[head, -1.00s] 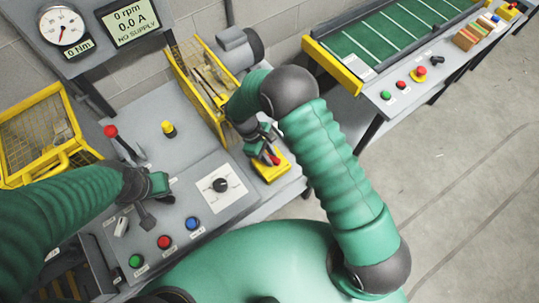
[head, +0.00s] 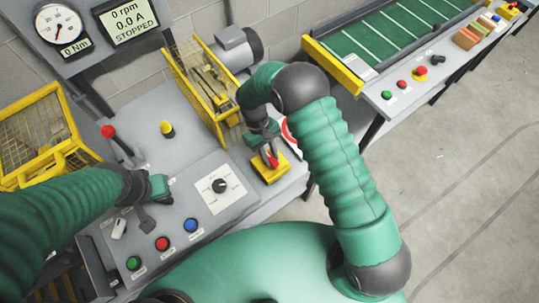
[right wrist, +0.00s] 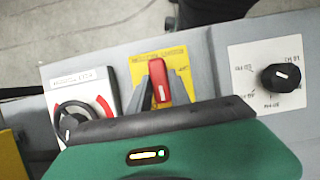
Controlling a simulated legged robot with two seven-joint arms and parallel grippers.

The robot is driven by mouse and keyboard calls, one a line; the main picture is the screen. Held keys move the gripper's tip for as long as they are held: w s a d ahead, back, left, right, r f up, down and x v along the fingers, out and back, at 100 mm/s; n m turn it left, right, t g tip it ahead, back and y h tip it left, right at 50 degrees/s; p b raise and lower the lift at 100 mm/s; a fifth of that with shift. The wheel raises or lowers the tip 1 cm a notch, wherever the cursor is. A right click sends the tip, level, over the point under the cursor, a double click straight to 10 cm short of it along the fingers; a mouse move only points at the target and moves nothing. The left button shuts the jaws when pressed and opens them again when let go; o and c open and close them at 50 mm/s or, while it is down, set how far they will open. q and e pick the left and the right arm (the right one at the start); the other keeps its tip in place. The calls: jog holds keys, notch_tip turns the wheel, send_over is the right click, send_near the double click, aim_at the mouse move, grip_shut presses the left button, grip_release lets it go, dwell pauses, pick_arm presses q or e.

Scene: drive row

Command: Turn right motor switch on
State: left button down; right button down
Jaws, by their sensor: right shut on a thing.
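The motor switch is a red handle (head: 272,161) on a yellow plate (head: 270,175) at the right end of the grey bench. In the right wrist view the red handle (right wrist: 158,82) points up across its yellow plate (right wrist: 176,62). My right gripper (head: 267,153) is down at the plate, shut on the red handle.
A display (head: 129,18) reads 0 rpm, 0.0 A, STOPPED. A black rotary knob (head: 220,185) and green, red and blue buttons lie left of the switch. A yellow mesh guard (head: 203,88) stands behind. A red-marked dial (right wrist: 82,112) is beside the switch.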

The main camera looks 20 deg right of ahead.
jog(key=shift+w+r, duration=0.15)
jog(key=shift+w, duration=0.05)
dwell(0.3)
jog(key=c, duration=1.2)
grip_release()
jog(key=shift+s, duration=0.1)
jog(key=b+v, duration=0.2)
jog(key=v, duration=1.4)
jog(key=shift+r, duration=0.3)
